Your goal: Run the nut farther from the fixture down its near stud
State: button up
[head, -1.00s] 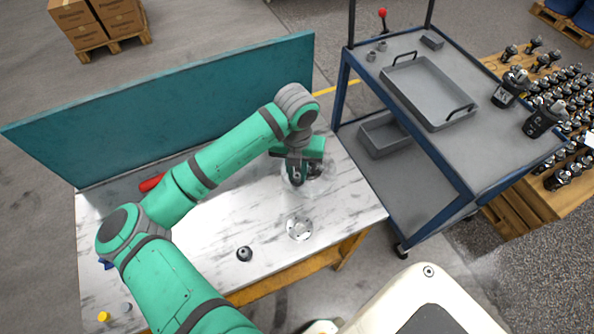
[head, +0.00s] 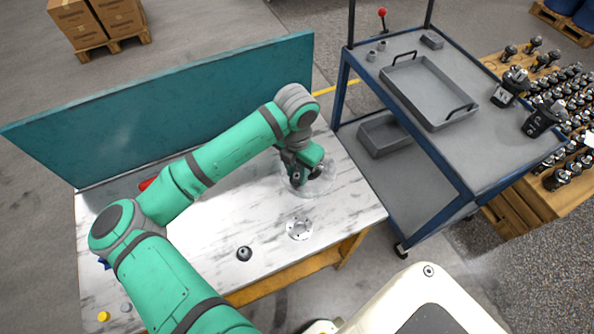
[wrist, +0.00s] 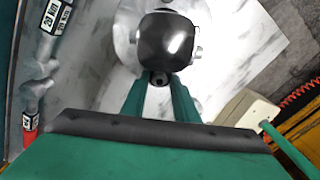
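My gripper (head: 302,178) points down over the right part of the marbled white table in the head view. In the wrist view, its two green fingers (wrist: 161,84) slant toward each other beside a shiny dark grey rounded part (wrist: 165,40). A small dark round piece (wrist: 160,78) shows at the fingertips; I cannot tell whether it is a nut or whether the fingers grip it. A pale round plate (head: 325,184) lies under the gripper. The nuts and studs cannot be told apart; my arm and gripper hide much of that spot.
A round metal flange (head: 299,228) and a small dark part (head: 244,254) lie nearer on the table (head: 215,235). A teal panel (head: 170,105) stands behind. A blue-framed cart (head: 480,140) stands right. Tools marked 20 NM (wrist: 50,18) lie at left in the wrist view.

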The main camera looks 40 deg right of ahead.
dwell(0.3)
jog(key=n, duration=0.5)
jog(key=shift+n, duration=0.4)
jog(key=shift+c, duration=0.7)
grip_shut()
jog(key=m, duration=0.4)
jog(key=shift+c, duration=0.2)
grip_release()
jog(key=shift+w+m, duration=0.1)
jog(key=shift+m, duration=0.4)
jog(key=shift+o, duration=0.9)
